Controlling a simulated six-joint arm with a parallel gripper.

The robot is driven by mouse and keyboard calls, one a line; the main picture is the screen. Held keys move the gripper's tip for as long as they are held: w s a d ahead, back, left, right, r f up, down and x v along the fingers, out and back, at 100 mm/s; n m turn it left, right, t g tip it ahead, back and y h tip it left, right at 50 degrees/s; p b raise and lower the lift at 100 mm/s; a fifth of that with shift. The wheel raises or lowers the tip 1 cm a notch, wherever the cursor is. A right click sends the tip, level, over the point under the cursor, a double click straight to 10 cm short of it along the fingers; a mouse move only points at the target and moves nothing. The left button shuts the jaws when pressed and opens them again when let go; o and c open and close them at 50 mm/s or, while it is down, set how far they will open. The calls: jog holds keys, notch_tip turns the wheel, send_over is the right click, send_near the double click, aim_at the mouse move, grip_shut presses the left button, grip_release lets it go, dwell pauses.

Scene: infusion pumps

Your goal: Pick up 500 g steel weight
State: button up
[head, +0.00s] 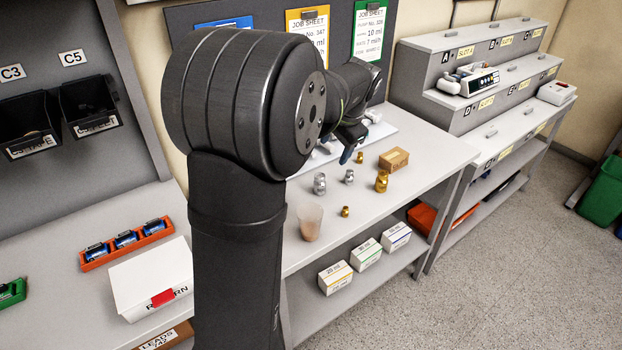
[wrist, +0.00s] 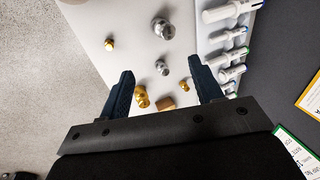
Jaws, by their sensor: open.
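Two steel weights stand on the white bench. The larger steel weight (head: 319,183) is nearer the front left and also shows in the wrist view (wrist: 163,29). The smaller steel weight (head: 349,176) is to its right; in the wrist view (wrist: 162,68) it appears between my fingertips. No mass marking can be read on either, so I cannot tell which is 500 g. My gripper (head: 350,150) is open and empty, apparently above the bench and apart from the weights; its two dark fingers also show in the wrist view (wrist: 161,66).
A large brass weight (head: 381,181), small brass weights (head: 345,211) (head: 360,157) and a wooden block (head: 394,159) stand close by. A translucent beaker (head: 310,222) is near the front edge. A row of white syringe-like items (wrist: 230,58) lies along the back.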

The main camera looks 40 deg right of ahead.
aim_at(319, 176)
jog(key=w+a+f+n+g+h, duration=0.2)
jog(key=w+a+n+h, duration=0.2)
jog(key=w+a, duration=0.1)
jog(key=x, duration=1.1)
jog(key=shift+s+f, duration=0.15)
jog(key=shift+f, duration=0.1)
jog(key=shift+d+x, duration=0.1)
jog(key=shift+x, duration=1.25)
jog(key=shift+d+x, duration=0.15)
jog(key=shift+x, duration=1.25)
jog(key=shift+s+r, duration=0.1)
grip_shut()
